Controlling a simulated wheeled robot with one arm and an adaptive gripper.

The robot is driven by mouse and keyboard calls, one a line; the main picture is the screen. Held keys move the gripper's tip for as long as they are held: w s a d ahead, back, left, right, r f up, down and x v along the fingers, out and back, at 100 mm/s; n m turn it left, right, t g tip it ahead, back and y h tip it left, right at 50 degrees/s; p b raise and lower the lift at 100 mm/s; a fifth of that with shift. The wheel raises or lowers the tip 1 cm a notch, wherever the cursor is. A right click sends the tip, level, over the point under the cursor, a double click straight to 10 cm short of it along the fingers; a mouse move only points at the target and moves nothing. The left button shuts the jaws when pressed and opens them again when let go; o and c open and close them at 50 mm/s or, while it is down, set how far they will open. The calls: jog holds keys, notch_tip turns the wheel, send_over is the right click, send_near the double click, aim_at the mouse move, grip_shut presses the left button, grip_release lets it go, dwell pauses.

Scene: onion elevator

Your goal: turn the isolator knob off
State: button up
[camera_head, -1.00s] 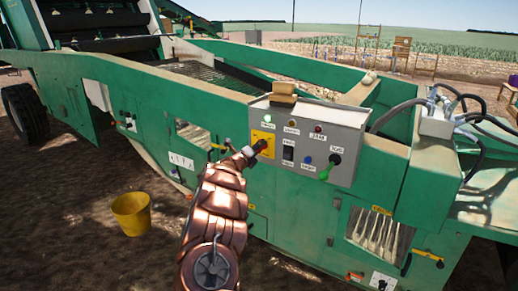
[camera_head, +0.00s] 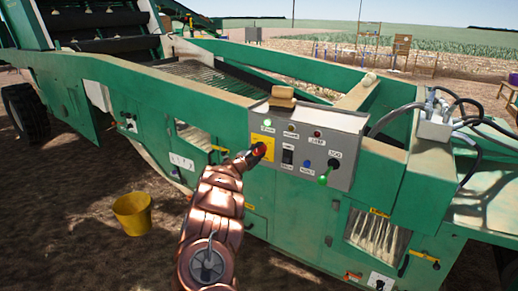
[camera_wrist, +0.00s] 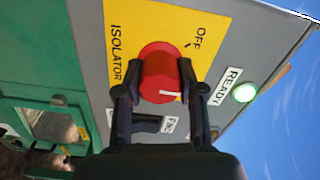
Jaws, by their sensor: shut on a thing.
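The isolator knob (camera_wrist: 158,78) is red and round with a short white mark. It sits on a yellow plate (camera_wrist: 122,30) lettered ISOLATOR, with OFF at the knob's upper right in the wrist view. The white mark lies roughly sideways in that view, below the OFF lettering. My gripper (camera_wrist: 160,92) is shut on the knob, one dark finger on each side. In the head view, my gripper (camera_head: 254,153) reaches the yellow plate (camera_head: 262,142) at the left of the grey control box, and the red knob shows at its tip.
A green READY lamp (camera_wrist: 244,92) is lit beside the plate. A wooden block (camera_head: 282,97) lies on top. A yellow bucket (camera_head: 132,213) stands on the ground at left.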

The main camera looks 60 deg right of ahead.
jog(key=n+p, duration=0.4)
jog(key=n, duration=0.2)
jog(key=shift+r, duration=0.2)
jog(key=shift+f+n+p, duration=0.15)
jog(key=shift+n+p, duration=1.15)
jog(key=shift+n, duration=0.6)
jog(key=o, duration=1.1)
jog(key=shift+o, duration=0.2)
jog(key=shift+a, duration=0.15)
jog(key=a, duration=1.1)
jog(key=shift+s+a, duration=0.15)
jog(key=shift+a, duration=0.2)
